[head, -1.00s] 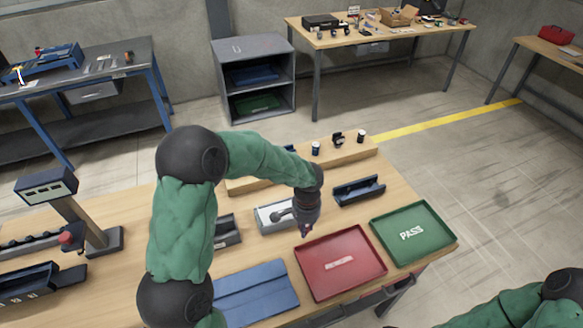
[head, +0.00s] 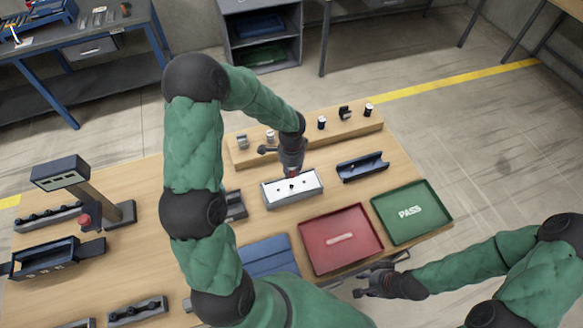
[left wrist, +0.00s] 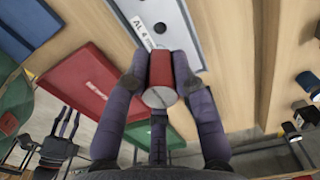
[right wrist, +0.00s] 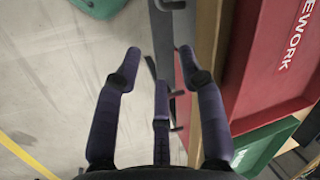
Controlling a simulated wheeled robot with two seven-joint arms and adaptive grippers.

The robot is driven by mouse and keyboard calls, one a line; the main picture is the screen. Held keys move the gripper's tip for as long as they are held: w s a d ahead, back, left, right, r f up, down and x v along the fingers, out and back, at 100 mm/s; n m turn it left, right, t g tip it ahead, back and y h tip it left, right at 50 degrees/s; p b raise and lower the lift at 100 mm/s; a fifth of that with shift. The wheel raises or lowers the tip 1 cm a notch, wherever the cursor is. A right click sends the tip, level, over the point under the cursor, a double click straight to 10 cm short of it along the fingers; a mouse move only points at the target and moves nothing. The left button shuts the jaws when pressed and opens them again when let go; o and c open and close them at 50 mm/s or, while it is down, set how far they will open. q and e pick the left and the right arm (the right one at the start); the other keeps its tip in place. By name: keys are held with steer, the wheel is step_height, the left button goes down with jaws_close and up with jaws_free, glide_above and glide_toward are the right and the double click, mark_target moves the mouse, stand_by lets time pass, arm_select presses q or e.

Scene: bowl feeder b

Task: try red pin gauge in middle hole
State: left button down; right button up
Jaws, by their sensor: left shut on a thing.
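The red pin gauge (left wrist: 160,72) is a short red cylinder with a pale end, held between my left gripper's fingers (left wrist: 162,78) in the left wrist view. In the head view my left gripper (head: 292,170) is over the back edge of the white-topped block (head: 307,187), with a bit of red at its tip. The block has several dark holes on top, and part of it with lettering and one hole shows in the left wrist view (left wrist: 181,12). I cannot tell whether the gauge touches it. My right gripper (head: 366,283) is open and empty near the table's front edge.
A red tray (head: 374,250) and a green PASS tray (head: 441,221) lie to the right. A dark blue cradle (head: 362,167) is right of the block. A wooden rack (head: 349,130) with small cylinders stands behind. A blue mat (head: 265,258) lies in front.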

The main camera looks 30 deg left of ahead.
mark_target(292, 178)
arm_select(q)
steer(key=shift+f, duration=0.1)
steer(key=shift+f+b, duration=2.35)
steer(key=shift+f, duration=0.25)
steer(key=shift+f+b, duration=1.15)
steer(key=shift+f, duration=0.05)
stand_by(0.4)
steer(key=shift+r, duration=0.2)
stand_by(0.9)
steer(key=shift+r+p, duration=1.9)
steer(key=shift+r, duration=0.45)
steer(key=shift+f, duration=0.1)
